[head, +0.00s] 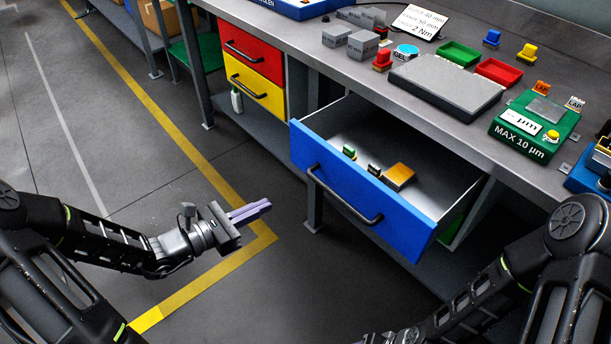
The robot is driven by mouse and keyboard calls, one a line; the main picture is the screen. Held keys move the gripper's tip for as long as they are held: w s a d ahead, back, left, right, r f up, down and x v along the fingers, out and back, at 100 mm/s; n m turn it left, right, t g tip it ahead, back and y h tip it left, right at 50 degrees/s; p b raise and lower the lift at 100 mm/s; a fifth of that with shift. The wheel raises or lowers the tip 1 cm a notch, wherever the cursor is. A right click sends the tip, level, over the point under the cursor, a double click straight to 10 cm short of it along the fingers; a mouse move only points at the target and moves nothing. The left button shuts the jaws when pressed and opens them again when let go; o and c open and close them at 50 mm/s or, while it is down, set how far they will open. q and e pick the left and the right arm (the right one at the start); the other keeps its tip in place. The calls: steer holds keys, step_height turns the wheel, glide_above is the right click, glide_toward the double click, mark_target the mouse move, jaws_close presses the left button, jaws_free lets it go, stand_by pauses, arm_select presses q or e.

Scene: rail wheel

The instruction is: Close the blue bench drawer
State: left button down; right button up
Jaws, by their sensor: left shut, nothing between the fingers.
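The blue bench drawer (352,188) stands pulled out from under the bench, with a black bar handle (343,199) on its front. Inside it lie an orange-brown block (398,177) and small green and dark pieces (349,152). My left gripper (262,208) is shut and empty, to the left of the drawer front and apart from it, over the floor. My right arm is at the lower right; its gripper is at or beyond the bottom edge and its fingers do not show.
A red drawer (250,52) and a yellow drawer (256,87) are shut at the left. The bench top (330,75) carries grey blocks, a grey plate (447,86), red and green trays and a green gauge box (535,125). The floor before the drawer is clear.

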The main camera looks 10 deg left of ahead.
arm_select(q)
steer(key=r, duration=0.1)
steer(key=w+a+r+n+t, duration=0.1)
steer(key=shift+a+r+t, duration=0.1)
steer(key=shift+r+t, duration=0.2)
steer(key=shift+r, duration=0.1)
glide_toward(312, 162)
steer(key=x, duration=0.6)
steer(key=shift+w+d+r+b, duration=0.1)
steer(key=shift+w+d+b, duration=0.15)
steer(key=shift+w+b, duration=0.1)
